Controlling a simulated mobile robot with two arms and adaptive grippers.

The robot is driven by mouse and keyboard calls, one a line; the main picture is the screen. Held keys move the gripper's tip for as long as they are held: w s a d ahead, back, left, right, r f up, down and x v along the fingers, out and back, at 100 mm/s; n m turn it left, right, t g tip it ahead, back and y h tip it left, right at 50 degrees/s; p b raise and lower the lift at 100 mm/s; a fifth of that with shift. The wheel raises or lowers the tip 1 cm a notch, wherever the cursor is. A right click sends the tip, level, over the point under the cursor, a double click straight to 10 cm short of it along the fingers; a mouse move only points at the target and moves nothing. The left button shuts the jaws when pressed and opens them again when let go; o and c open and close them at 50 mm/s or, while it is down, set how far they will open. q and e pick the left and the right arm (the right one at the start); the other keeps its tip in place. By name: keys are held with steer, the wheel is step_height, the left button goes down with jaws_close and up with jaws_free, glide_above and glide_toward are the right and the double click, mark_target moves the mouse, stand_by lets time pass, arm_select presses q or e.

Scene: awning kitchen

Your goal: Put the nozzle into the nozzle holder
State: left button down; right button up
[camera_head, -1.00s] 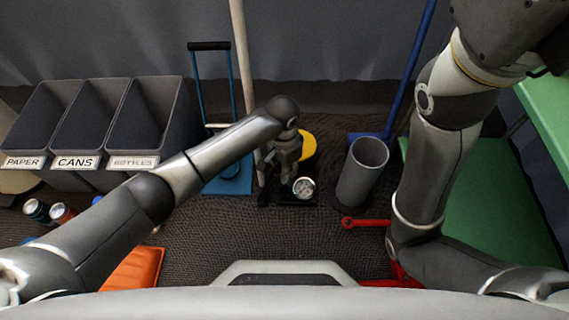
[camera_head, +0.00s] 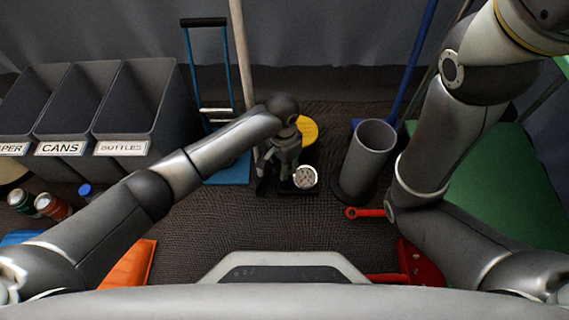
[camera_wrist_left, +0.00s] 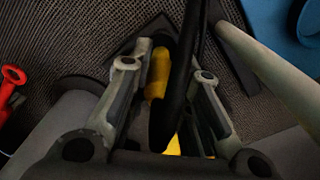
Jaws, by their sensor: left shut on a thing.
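My left gripper (camera_head: 270,182) is low over the floor, beside a pump with a round white gauge (camera_head: 305,177), a dark base and a yellow top (camera_head: 307,130). In the left wrist view, a long black piece (camera_wrist_left: 178,90), which looks like the nozzle or its hose, runs between the fingers of the gripper (camera_wrist_left: 172,85). The gripper is shut on it. The yellow part (camera_wrist_left: 158,72) shows just behind it. I cannot make out the nozzle holder; the gripper and arm cover part of the pump. My right gripper is out of view.
A grey cylinder bin (camera_head: 367,160) stands right of the pump, with a red wrench (camera_head: 366,212) in front. Three labelled bins (camera_head: 135,105) and cans (camera_head: 52,205) are left. A blue hand truck (camera_head: 210,75) is behind. Bare floor lies in front of the pump.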

arm_select(q)
steer(key=shift+f, duration=0.15)
steer(key=shift+p, duration=0.6)
stand_by(0.4)
steer(key=shift+f, duration=1.6)
stand_by(0.4)
steer(key=c, duration=1.3)
jaws_free()
steer(key=shift+o, duration=0.2)
steer(key=o, duration=0.5)
